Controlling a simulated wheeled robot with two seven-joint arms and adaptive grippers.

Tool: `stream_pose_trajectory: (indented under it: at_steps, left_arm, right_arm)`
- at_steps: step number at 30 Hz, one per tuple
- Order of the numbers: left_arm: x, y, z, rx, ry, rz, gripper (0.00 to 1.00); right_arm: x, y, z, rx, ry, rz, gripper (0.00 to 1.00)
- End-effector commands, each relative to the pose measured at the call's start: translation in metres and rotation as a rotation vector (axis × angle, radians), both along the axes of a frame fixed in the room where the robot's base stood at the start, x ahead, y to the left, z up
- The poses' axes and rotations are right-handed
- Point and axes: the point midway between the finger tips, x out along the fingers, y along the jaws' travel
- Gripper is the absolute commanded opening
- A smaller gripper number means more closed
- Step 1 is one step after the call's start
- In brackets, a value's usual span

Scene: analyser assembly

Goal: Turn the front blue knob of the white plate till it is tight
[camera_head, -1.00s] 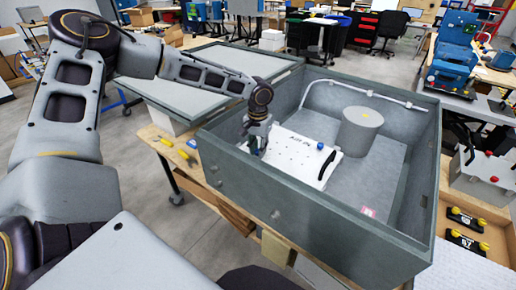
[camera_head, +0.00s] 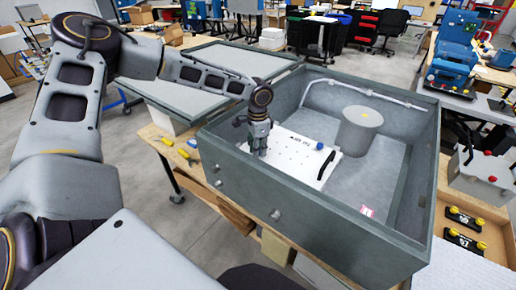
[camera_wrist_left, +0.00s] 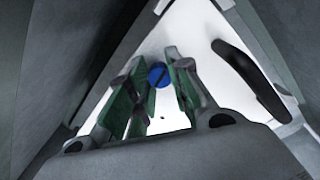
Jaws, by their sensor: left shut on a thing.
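The white plate (camera_head: 300,160) lies inside the grey open-topped housing. My left gripper (camera_head: 257,153) points down over the plate's left part, its fingers shut around the front blue knob. In the left wrist view that slotted blue knob (camera_wrist_left: 158,75) shows between the green-padded fingertips of the left gripper (camera_wrist_left: 160,82). In the head view the gripper hides this knob. Another blue knob (camera_head: 320,146) stands on the plate's far right part, clear of the gripper. My right gripper is not in view.
The grey housing (camera_head: 310,220) has high walls around the plate. A grey cylinder (camera_head: 361,128) and a pale pipe (camera_head: 350,88) are inside it, beyond the plate. A black handle (camera_head: 326,165) is at the plate's right edge. Yellow-handled tools (camera_head: 183,152) lie on the bench at left.

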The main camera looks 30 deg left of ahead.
Motion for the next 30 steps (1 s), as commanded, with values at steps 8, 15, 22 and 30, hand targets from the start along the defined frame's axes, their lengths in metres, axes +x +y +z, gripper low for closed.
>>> stream_pose_trajectory:
  at_steps: [8,15,22,30]
  left_arm:
    - [0.0010,0.0002,0.0015,0.000,-0.003,-0.217,0.00]
    - [0.0012,0.0002,0.0015,0.001,-0.004,-0.407,0.00]
    - [0.0014,0.0002,0.0019,0.001,-0.004,-0.588,0.00]
    - [0.0018,0.0000,0.0025,0.001,-0.006,-0.800,0.00]
  right_arm:
    - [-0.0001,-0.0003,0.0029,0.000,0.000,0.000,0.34]
    - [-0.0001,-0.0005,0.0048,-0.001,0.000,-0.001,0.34]
    - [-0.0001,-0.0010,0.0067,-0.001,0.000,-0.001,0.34]
    - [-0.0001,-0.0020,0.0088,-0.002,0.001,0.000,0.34]
